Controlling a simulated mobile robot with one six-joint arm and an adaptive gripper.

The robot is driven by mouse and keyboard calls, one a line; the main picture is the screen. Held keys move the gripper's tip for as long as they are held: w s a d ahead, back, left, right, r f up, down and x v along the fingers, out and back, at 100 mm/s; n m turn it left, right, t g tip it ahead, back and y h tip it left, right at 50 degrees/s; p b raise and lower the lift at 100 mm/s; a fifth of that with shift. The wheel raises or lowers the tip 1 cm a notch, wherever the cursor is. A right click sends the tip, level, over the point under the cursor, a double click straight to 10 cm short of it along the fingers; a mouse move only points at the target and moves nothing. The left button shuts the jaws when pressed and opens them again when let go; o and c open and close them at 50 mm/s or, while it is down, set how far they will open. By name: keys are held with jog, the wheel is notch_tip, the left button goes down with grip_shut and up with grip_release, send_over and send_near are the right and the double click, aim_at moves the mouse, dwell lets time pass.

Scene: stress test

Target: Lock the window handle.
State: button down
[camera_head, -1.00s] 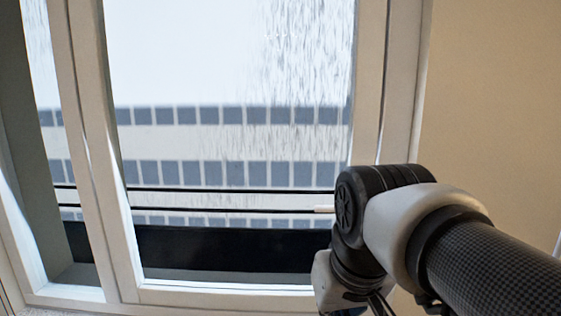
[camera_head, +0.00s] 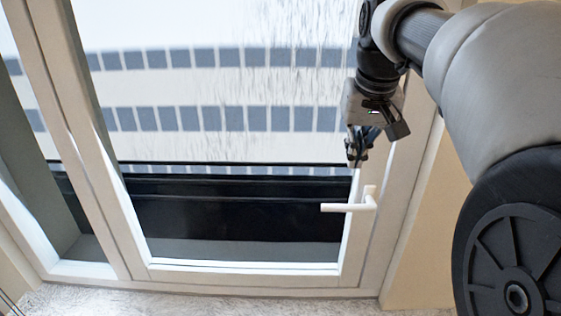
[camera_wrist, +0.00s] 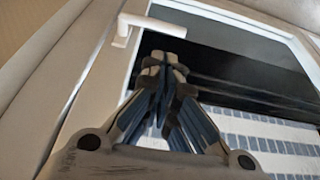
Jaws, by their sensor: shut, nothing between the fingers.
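The white window handle (camera_head: 348,207) sits on the right side of the window frame in the head view. Its lever points left, roughly horizontal, from a small mount. The window sash (camera_head: 230,267) is white and looks closed against its frame. My gripper (camera_head: 357,160) hangs just above the handle, fingers pointing down, shut and empty. In the wrist view the handle (camera_wrist: 150,26) is at the top, just beyond the fingertips of my gripper (camera_wrist: 166,62). The fingers appear apart from the handle, though the exact gap in depth is hard to tell.
A black rail panel (camera_head: 230,215) lies outside behind the glass. A beige wall (camera_head: 430,240) is to the right of the frame. A pale textured surface (camera_head: 200,302) runs along the bottom. The space left of the handle, before the glass, is clear.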

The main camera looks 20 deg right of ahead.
aim_at(340, 205)
jog(key=x, duration=1.4)
jog(key=shift+s, duration=0.25)
jog(key=shift+a+f, duration=0.1)
jog(key=shift+a+f+h, duration=0.15)
jog(key=shift+f+h, duration=0.05)
jog(key=shift+h, duration=0.1)
